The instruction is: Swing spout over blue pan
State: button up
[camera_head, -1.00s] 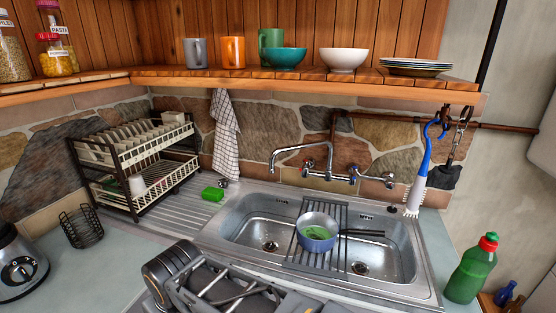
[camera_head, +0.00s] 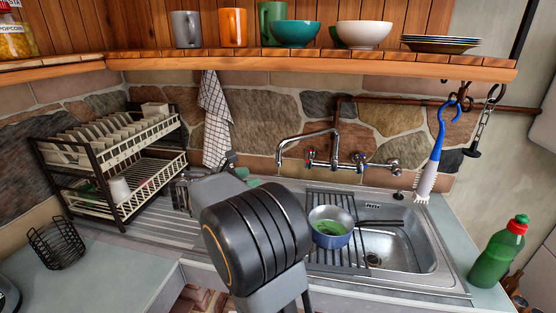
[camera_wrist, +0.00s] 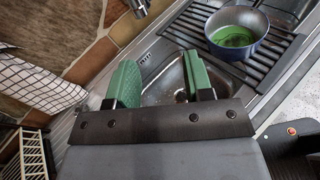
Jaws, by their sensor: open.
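The steel spout (camera_head: 305,137) arches from the wall tap (camera_head: 350,165) and its end hangs left, over the left part of the sink, away from the pan. The blue pan (camera_head: 331,240), with green contents and a black handle pointing right, stands on the dark rack across the sink. The pan also shows at the top right of the wrist view (camera_wrist: 236,32). My gripper (camera_head: 242,170) is left of the spout end, partly hidden behind my arm. In the wrist view its green pads are apart with nothing between them (camera_wrist: 160,80).
A dish rack (camera_head: 115,165) stands left of the sink (camera_head: 455,290). A checked towel (camera_head: 215,118) hangs on the wall. A wooden shelf (camera_head: 320,65) with mugs and bowls runs above the tap. A blue brush (camera_head: 437,150) hangs right, above a green bottle (camera_head: 498,255).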

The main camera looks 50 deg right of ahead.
aim_at(277, 156)
jog(key=d, duration=0.5)
jog(key=w+d+n+h+p, duration=0.1)
jog(key=d, duration=0.4)
jog(key=w+d+r+n+h+p, duration=0.1)
jog(key=d, duration=0.4)
jog(key=shift+d+r, duration=0.1)
jog(key=shift+d, duration=0.1)
grip_shut()
